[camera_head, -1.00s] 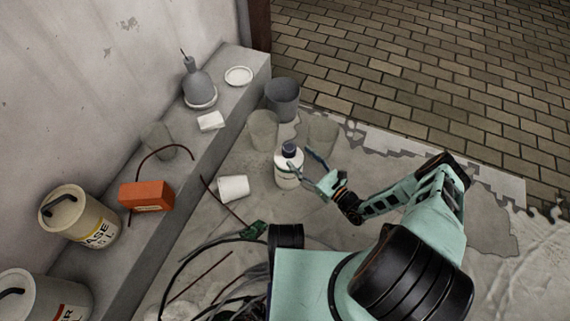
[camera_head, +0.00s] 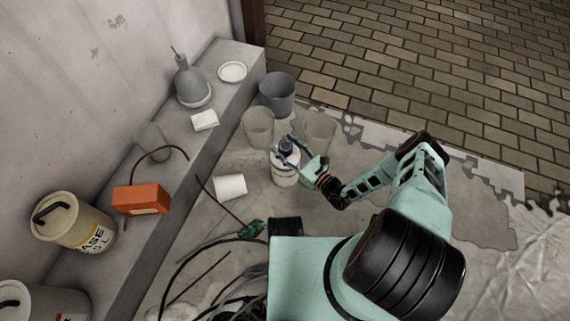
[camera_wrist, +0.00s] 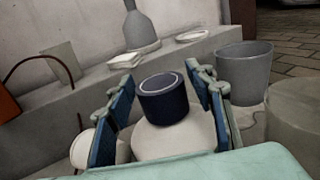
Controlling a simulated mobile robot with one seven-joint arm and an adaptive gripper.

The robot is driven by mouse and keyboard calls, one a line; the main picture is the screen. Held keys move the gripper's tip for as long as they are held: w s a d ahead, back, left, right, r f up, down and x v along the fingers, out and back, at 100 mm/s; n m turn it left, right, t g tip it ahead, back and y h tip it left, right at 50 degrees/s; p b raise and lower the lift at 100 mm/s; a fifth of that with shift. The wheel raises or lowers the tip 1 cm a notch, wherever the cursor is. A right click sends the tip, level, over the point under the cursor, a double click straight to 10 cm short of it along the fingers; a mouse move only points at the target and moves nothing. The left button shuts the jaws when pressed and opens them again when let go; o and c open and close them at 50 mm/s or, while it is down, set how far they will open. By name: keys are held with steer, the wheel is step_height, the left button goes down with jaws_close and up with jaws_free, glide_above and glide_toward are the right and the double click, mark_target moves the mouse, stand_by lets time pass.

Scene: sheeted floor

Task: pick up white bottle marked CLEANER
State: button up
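The white bottle (camera_head: 284,172) with a dark cap stands upright on the sheeted floor, just left of my gripper in the head view. Its marking cannot be read from here. My gripper (camera_head: 287,147) has its fingers spread around the bottle's top. In the wrist view the dark blue cap (camera_wrist: 165,98) and white shoulder (camera_wrist: 178,140) sit between the two blue-padded fingers of my gripper (camera_wrist: 168,92). Gaps show between the fingers and the cap. The bottle's lower body is hidden in the wrist view.
Two translucent cups (camera_head: 258,125) (camera_head: 319,132) and a grey bucket (camera_head: 277,94) stand close behind the bottle. A white cup (camera_head: 230,187) lies to its left. A concrete ledge (camera_head: 170,188) holds an orange box (camera_head: 141,200) and beige canister (camera_head: 72,218). Floor to the right is clear.

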jaws_close()
steer(key=shift+w+r, duration=0.1)
stand_by(0.3)
